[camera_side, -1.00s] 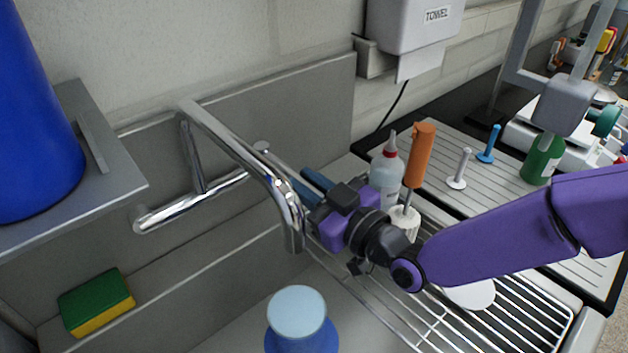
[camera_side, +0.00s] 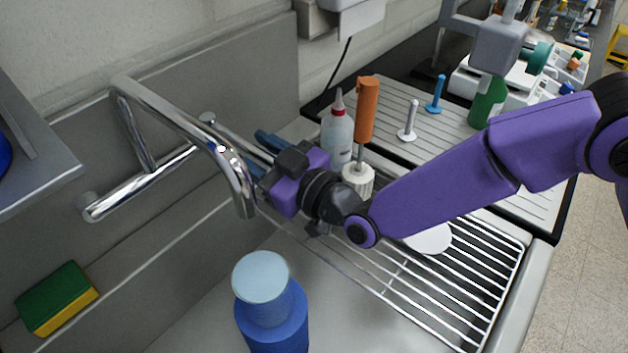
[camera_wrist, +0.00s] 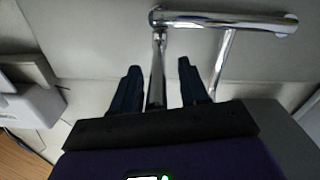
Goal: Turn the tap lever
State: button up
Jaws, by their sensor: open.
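The chrome tap (camera_side: 180,118) is fixed to the wall behind the sink, with a long bent spout. Its thin lever (camera_side: 232,137) runs from a round knob toward my gripper (camera_side: 261,152). In the wrist view the lever (camera_wrist: 157,75) passes between the two dark blue fingers of my gripper (camera_wrist: 159,66), with a gap on each side. The fingers are open, and no grip on the lever shows. The far end of the lever is hidden by the gripper body.
The tap spout hangs just left of my gripper. A blue bottle (camera_side: 272,318) stands in front in the sink. A white bottle (camera_side: 338,132) and an orange-handled brush (camera_side: 366,110) stand close behind the gripper. A wire rack (camera_side: 440,285) lies right. A sponge (camera_side: 55,298) lies left.

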jog(key=v, duration=1.7)
jog(key=shift+s+d+r, duration=0.1)
jog(key=s+d+g+h, duration=0.4)
jog(key=s+d, duration=0.1)
jog(key=d, duration=0.8)
jog(key=s+d+f+n+g+h, duration=0.1)
jog(key=s+d+g+h, duration=0.3)
jog(key=d, duration=1)
jog(key=s+d+f+g+h, duration=0.1)
jog(key=s+d+g+h, duration=0.3)
jog(key=d, duration=0.9)
jog(key=shift+s+d+f+n+g, duration=0.15)
jog(key=shift+s+d+n+g, duration=0.2)
jog(key=shift+s, duration=0.75)
